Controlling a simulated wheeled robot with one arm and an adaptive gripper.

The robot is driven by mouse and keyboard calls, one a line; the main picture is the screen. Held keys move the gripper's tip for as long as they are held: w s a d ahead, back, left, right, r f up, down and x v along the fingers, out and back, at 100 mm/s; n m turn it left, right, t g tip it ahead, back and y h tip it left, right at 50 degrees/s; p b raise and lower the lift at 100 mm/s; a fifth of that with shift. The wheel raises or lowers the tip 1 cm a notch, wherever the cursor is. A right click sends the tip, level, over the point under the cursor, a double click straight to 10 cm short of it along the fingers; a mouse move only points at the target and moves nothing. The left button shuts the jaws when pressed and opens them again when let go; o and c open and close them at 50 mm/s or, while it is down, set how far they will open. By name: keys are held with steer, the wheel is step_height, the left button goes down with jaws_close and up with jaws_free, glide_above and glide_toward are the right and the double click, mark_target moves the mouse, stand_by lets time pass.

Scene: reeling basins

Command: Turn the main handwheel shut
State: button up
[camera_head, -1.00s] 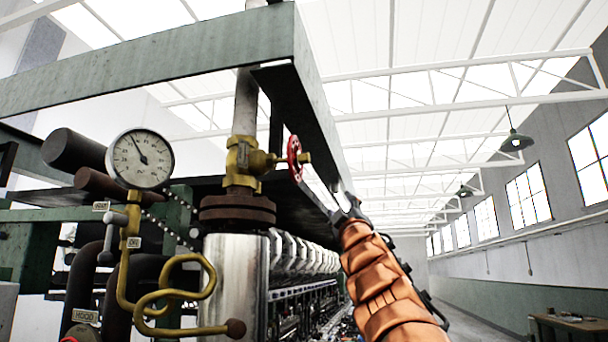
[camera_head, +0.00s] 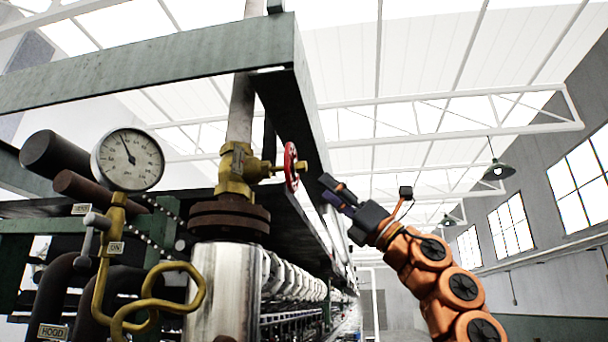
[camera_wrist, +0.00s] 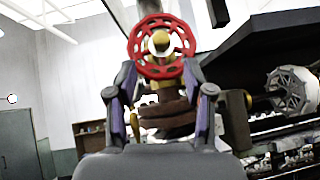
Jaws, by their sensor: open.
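The red handwheel (camera_head: 291,167) sits edge-on at the right end of the brass valve (camera_head: 237,168), above a dark flange (camera_head: 229,218) on a bright metal cylinder. My gripper (camera_head: 331,190) is to the right of the wheel and a little lower, apart from it. In the wrist view the handwheel (camera_wrist: 162,46) faces the camera as a pierced red ring, with its hub in the middle. It shows above and between the two open fingers of my gripper (camera_wrist: 159,95). Nothing is between the fingertips.
A round gauge (camera_head: 128,160) and a curled brass pipe (camera_head: 163,296) stand left of the valve. A green steel beam (camera_head: 150,65) runs overhead, and its side branch passes close behind the wheel. Open room lies to the right.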

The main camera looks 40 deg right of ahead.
mark_target(306, 171)
steer(key=p+x, duration=0.5)
steer(key=x, duration=0.2)
steer(key=shift+w+r, duration=0.25)
steer(key=shift+r, duration=0.1)
steer(key=shift+c, duration=0.3)
jaws_close()
